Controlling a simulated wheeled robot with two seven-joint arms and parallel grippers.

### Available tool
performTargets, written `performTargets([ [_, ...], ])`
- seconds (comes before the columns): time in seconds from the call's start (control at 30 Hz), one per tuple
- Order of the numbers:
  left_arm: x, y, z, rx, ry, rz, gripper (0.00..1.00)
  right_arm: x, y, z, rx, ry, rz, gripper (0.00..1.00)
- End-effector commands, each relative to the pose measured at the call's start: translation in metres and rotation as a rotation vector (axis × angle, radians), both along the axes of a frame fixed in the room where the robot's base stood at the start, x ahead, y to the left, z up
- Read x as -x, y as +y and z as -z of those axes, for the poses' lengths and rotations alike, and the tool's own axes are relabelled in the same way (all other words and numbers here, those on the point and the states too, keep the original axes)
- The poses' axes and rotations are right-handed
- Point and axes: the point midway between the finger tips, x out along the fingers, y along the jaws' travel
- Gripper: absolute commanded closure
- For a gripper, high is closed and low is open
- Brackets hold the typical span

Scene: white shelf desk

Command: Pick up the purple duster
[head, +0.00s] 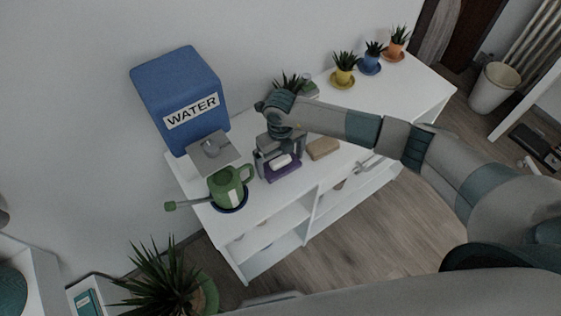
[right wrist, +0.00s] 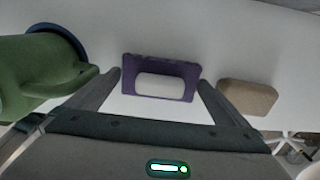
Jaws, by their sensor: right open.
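The purple duster (head: 283,172) lies on the white shelf top, a purple slab with a white roll-shaped part. It also shows in the right wrist view (right wrist: 183,74), centred between the fingers. My right gripper (head: 277,158) is over the duster, pointing down. In the right wrist view its two fingers (right wrist: 158,88) are spread wide, one to each side of the duster, with nothing held. I cannot tell whether the fingers touch it. My left gripper is not in view.
A green watering can (head: 229,188) stands close left of the duster. A tan block (head: 323,149) lies close to its right. A blue water tank (head: 180,95) stands behind on the left. Several potted plants (head: 344,76) line the back right. The white shelf top (head: 405,98) is clear toward the right.

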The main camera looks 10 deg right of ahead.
Motion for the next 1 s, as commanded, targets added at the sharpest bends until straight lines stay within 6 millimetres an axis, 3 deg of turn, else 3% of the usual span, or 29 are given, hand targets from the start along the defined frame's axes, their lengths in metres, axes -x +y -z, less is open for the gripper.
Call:
performTargets([
  [0.5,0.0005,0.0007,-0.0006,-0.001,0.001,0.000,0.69,0.0001,0.0000,0.0030,0.000,0.000,-0.001,0.00],
  [0.63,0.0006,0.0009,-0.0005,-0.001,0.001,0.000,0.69,0.0001,0.0001,0.0030,0.000,0.000,0.000,0.29],
  [1.0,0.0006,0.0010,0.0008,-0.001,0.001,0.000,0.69,-0.0003,0.0001,0.0015,0.000,-0.001,0.000,0.29],
])
